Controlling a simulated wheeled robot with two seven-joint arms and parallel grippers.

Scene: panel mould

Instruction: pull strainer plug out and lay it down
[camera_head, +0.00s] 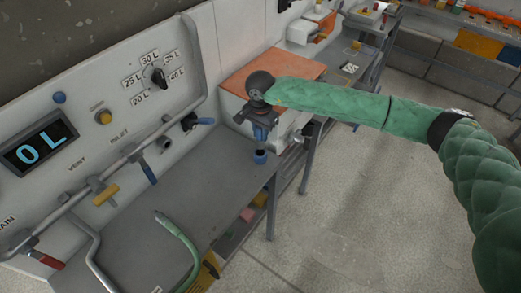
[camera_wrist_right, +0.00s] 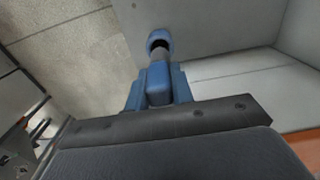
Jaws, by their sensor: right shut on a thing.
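My right gripper (camera_head: 263,133) reaches in from the right and points down beside the panel, above the right end of the grey bench. It is shut on the strainer plug (camera_head: 260,156), which has a dark stem and a blue cup-like end with a dark hollow. In the right wrist view the gripper's blue fingers (camera_wrist_right: 158,88) close around the near part of the plug, and its blue end (camera_wrist_right: 160,38) sticks out beyond them. The plug looks clear of the panel, but whether it touches the bench edge I cannot tell. My left gripper is out of view.
The grey bench top (camera_head: 190,185) is mostly bare. A green hose (camera_head: 180,240) lies at its front. The panel has a display (camera_head: 38,142) reading 0L, a dial (camera_head: 157,76) and valves with coloured handles. An orange-topped cabinet (camera_head: 300,72) stands behind the gripper.

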